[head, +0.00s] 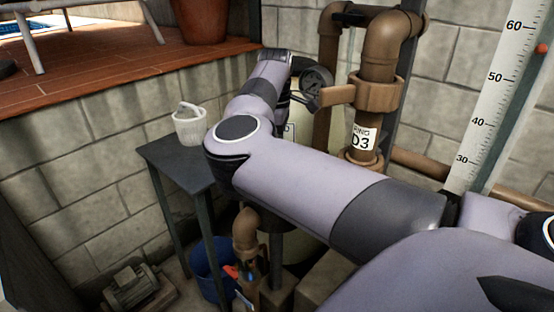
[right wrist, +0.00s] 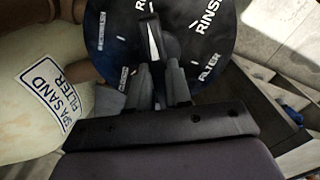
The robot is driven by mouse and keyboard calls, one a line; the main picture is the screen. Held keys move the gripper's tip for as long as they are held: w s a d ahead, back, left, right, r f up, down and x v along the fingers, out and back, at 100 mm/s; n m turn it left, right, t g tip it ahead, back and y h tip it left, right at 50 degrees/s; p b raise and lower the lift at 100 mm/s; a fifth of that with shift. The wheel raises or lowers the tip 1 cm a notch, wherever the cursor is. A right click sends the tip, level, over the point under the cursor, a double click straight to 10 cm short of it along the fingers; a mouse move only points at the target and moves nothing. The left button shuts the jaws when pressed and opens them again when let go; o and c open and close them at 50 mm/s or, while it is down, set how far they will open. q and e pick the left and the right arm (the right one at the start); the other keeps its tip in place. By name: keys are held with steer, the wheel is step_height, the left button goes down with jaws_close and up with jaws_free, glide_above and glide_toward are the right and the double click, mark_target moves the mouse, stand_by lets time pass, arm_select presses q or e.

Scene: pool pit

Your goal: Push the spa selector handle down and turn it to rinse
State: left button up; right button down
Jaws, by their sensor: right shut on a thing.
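The round black selector dial (right wrist: 200,45) fills the top of the right wrist view. White words stand around it; RINSE is at the upper right and FILTER at the lower right. The handle (right wrist: 153,38) shows a white pointer aimed up the picture, left of RINSE, toward a cut-off label I cannot read. My right gripper (right wrist: 160,78) is shut on the handle, its fingers reaching over the dial. How far down the handle sits, I cannot tell. In the head view my right arm hides its own fingertips. My left gripper is not in view.
A cream tank (right wrist: 40,90) labelled SPA SAND FILTER stands left of the dial. Brown pipes (head: 380,60) rise behind my arm, near a measuring board (head: 490,90). A dark table (head: 175,160) holds a white bucket (head: 189,128). A blue bucket (head: 208,270) is below.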

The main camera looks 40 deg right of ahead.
steer(key=shift+f+b, duration=0.4)
steer(key=shift+f, duration=0.15)
stand_by(0.4)
steer(key=m, duration=0.5)
steer(key=shift+a, duration=0.1)
steer(key=m, duration=0.7)
steer(key=c, duration=0.9)
jaws_free()
steer(key=shift+r, duration=0.15)
